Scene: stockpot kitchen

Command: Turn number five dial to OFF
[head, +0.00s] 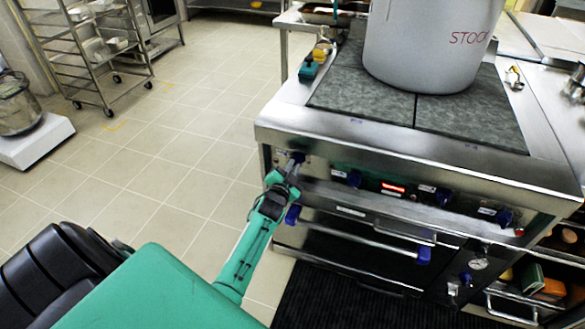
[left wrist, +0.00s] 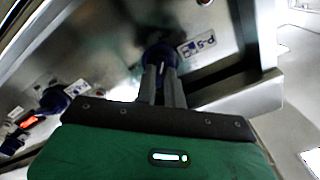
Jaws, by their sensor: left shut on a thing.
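The dial (head: 297,156) at the far left of the steel stove's front panel is dark blue. My left gripper (head: 290,168) reaches it from below and in front, with its fingers shut on it. In the left wrist view the fingers (left wrist: 161,78) close around the dial (left wrist: 160,54), and part of the knob is hidden between them. A small white label (left wrist: 197,45) with a marking beside the dial is too tilted and small to read surely. My right gripper is not in view.
More blue dials (head: 354,179) (head: 444,196) (head: 503,216) and a red lit display (head: 393,188) run along the panel. An oven handle (head: 365,235) with blue ends juts out below. A large stockpot (head: 425,45) stands on the stove top. Tiled floor (head: 160,180) is open at left.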

